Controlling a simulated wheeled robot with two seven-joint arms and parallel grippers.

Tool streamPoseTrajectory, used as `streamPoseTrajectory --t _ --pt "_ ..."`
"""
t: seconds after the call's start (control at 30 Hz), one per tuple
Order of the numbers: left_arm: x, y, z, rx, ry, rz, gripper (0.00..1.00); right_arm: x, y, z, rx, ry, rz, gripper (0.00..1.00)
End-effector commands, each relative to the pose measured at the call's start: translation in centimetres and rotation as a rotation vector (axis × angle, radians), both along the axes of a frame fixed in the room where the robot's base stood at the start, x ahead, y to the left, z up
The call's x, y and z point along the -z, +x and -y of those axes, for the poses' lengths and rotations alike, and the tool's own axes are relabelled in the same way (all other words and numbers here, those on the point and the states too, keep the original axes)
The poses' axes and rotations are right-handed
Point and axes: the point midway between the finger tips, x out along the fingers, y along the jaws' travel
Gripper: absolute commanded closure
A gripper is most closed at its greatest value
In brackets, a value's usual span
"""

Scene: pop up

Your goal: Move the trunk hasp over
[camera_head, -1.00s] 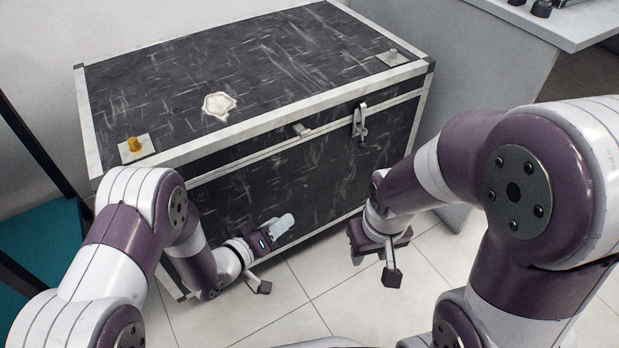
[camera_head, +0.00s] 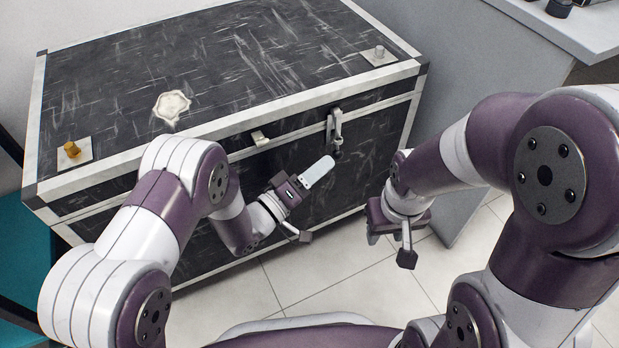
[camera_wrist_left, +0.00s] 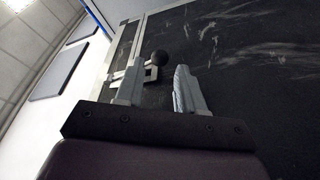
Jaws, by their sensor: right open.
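A black trunk (camera_head: 270,60) with white metal edging stands closed against the wall. A metal hasp (camera_head: 336,128) hangs on its front face at the lid seam, right of centre. My left gripper (camera_head: 318,172) is in front of the trunk, just below and left of the hasp and apart from it. In the left wrist view its two fingers (camera_wrist_left: 158,88) are spread and empty. My right gripper (camera_head: 386,236) is open and empty, lower right of the hasp.
A small latch (camera_head: 260,138) sits on the front seam left of the hasp. A grey desk (camera_head: 560,30) stands at the right. The tiled floor (camera_head: 330,275) in front is clear.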

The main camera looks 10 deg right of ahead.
Motion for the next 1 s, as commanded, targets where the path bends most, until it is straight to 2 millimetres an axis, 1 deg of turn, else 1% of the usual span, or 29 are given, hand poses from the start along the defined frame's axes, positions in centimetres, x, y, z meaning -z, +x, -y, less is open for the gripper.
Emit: streamPoseTrajectory --t 0.03,0.23,0.27,0.3,0.33,0.37,0.57,0.67,0.9,1.0 --pt "0.1 0.3 0.7 0.003 -0.001 0.001 0.62 0.5 0.0 0.0 0.000 0.000 0.000 0.57" --pt "-0.3 2.1 3.1 0.002 -0.001 0.001 0.62 1.3 0.0 0.0 0.000 0.000 0.000 0.57" --pt "-0.5 2.1 3.2 0.001 0.000 0.000 0.62 1.1 0.0 0.0 0.000 0.000 0.000 0.57" --pt "-0.6 2.1 3.1 0.000 0.000 0.000 0.75 1.0 0.0 0.0 0.000 0.000 0.000 0.57" --pt "-0.6 2.1 3.0 -0.001 0.000 0.000 0.83 1.0 0.0 0.0 0.000 0.000 0.000 0.57" --pt "-0.6 2.1 3.0 -0.001 0.000 -0.001 0.85 1.0 0.0 0.0 0.000 0.000 0.000 0.57" --pt "-0.5 2.1 2.9 -0.004 0.001 -0.004 0.85 1.0 0.0 0.0 0.000 0.000 0.000 0.57" --pt "-0.7 1.8 3.0 -0.003 0.002 -0.006 0.86 0.6 0.0 0.0 0.000 0.000 0.000 0.57" --pt "-1.5 0.4 3.6 -0.001 0.001 -0.003 0.92 -0.7 0.0 0.0 0.000 0.000 0.000 0.57" --pt "-1.8 -0.2 3.8 -0.003 -0.001 -0.001 0.93 -1.2 0.0 0.0 0.000 0.000 0.000 0.57"
